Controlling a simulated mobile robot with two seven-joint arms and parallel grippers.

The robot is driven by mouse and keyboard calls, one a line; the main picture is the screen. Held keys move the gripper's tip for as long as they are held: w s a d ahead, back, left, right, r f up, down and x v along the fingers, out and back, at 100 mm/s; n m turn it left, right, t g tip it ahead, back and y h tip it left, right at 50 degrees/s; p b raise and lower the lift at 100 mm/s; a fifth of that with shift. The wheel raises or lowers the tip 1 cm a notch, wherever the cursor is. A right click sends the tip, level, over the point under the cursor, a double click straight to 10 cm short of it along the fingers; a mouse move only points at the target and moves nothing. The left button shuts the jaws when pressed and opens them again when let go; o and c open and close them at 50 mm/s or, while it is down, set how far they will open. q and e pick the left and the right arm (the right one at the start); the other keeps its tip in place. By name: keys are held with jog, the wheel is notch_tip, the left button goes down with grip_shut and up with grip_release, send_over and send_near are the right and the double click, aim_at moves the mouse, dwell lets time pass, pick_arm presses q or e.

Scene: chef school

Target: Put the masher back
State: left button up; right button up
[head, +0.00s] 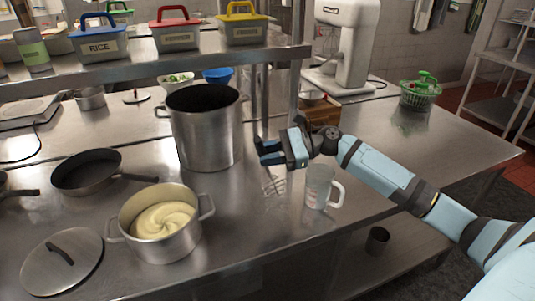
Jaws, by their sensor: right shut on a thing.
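The masher (274,185) shows as a wire head hanging below my right gripper (272,152). My right gripper is shut on the masher; its handle is mostly hidden by the fingers. It is above the steel counter, just right of the tall stockpot (207,135) and left of a clear measuring jug (319,187). I cannot tell whether the wire head touches the counter. A smaller pot (147,247) with pale mash in it stands at the front left. My left gripper is not in view.
A lid (62,262) and a frying pan (85,172) lie at the left. A wooden block (322,112) and a white mixer (347,50) stand behind the gripper. A shelf (150,70) with labelled bins crosses above. The right counter is largely clear.

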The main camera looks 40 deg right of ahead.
jog(key=o, duration=0.9)
jog(key=shift+f, duration=0.1)
jog(key=shift+d, duration=0.1)
jog(key=v, duration=0.6)
jog(key=b+v, duration=0.1)
jog(key=v, duration=0.5)
jog(key=shift+r, duration=0.25)
